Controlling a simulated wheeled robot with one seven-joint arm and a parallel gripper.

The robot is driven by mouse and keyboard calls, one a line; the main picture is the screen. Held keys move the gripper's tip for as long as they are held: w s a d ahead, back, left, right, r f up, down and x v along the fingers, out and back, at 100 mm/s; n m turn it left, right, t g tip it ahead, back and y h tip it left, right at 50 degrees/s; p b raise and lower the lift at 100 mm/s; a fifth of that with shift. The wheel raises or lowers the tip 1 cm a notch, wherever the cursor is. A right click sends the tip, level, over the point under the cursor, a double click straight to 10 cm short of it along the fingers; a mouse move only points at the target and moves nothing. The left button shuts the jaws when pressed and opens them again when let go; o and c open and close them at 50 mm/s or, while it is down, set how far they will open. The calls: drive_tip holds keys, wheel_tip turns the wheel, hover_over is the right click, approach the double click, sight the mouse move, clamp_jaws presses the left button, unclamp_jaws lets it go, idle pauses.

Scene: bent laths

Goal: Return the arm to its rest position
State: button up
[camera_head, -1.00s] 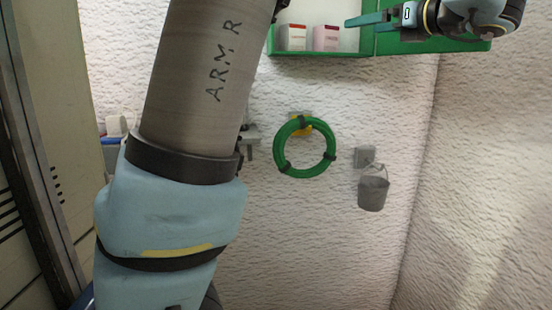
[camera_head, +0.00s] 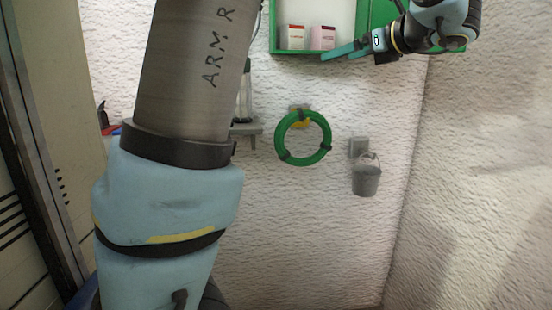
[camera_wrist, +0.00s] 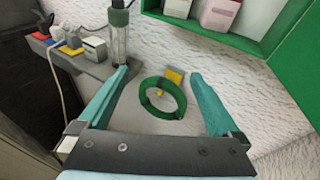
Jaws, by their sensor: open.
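My arm fills the left of the head view, with a grey link marked "ARM R" (camera_head: 195,70) and a light blue joint below it. My gripper (camera_head: 324,57) is at the upper right of that view, in front of the lower edge of the green cabinet (camera_head: 290,52), its fingers pointing left. In the wrist view my gripper (camera_wrist: 158,75) has its two teal fingers wide apart, with nothing held between them. The green hose ring (camera_wrist: 148,98) shows between the fingers, farther off on the wall. My arm's middle links are out of the head view.
The cabinet holds a red-and-white box (camera_head: 296,38) and a pink box (camera_head: 323,38). The ring (camera_head: 279,140) and a grey bucket (camera_head: 366,182) hang below. A shelf (camera_wrist: 88,68) bears small boxes and a clear cylinder (camera_wrist: 118,40). The lower right wall is bare.

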drive_tip(key=s+a+f+n+g+h+p, duration=0.2)
drive_tip(key=a+f+n+g+p, duration=0.35)
drive_tip(key=a+f, duration=0.8)
drive_tip(key=s+a+f+n+g+h+p, duration=0.2)
drive_tip(key=s+f+n, duration=0.4)
drive_tip(key=n, duration=0.5)
drive_tip(key=s+a+f+n+g+h+p, duration=0.2)
drive_tip(key=s+a+f+n+g+h, duration=0.2)
drive_tip(key=n, duration=0.7)
drive_tip(key=s+a+f, duration=0.2)
drive_tip(key=a, duration=0.1)
drive_tip(key=shift+s+h, duration=0.25)
drive_tip(key=shift+h, duration=0.05)
